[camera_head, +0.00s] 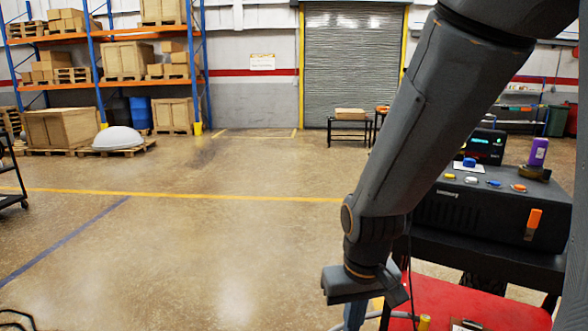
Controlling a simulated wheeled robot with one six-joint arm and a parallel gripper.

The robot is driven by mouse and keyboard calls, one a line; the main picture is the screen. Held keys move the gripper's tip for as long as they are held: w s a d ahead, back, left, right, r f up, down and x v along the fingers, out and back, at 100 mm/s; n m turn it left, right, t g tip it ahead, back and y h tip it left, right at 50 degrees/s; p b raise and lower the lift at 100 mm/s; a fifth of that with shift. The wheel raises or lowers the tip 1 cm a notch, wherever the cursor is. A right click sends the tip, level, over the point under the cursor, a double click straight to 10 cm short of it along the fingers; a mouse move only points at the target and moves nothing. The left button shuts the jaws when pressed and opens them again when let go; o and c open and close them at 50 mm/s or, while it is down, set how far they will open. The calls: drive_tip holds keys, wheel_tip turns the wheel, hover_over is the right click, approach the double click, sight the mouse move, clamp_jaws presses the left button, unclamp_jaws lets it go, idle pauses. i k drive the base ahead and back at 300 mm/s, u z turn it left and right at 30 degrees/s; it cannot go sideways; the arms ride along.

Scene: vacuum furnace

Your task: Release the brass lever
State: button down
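My arm reaches down through the right half of the view. My gripper (356,313) hangs at its lower end, and the bottom edge cuts it off. Its fingertips are hidden, so I cannot tell if it is open or shut, or if it holds anything. No brass lever can be made out for certain. A small brass-yellow tip (424,323) shows at the bottom edge, right of my gripper and apart from its visible part, by a red surface (475,303). I cannot tell whether it belongs to the lever.
A black cabinet (470,219) stands at the right, with an orange handle (533,223) on its front and a purple cylinder (538,152) and small coloured parts on top. A shelf rack (98,62) stands at the back left.

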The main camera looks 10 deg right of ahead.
sight(545, 176)
drive_tip(key=z, duration=1.35)
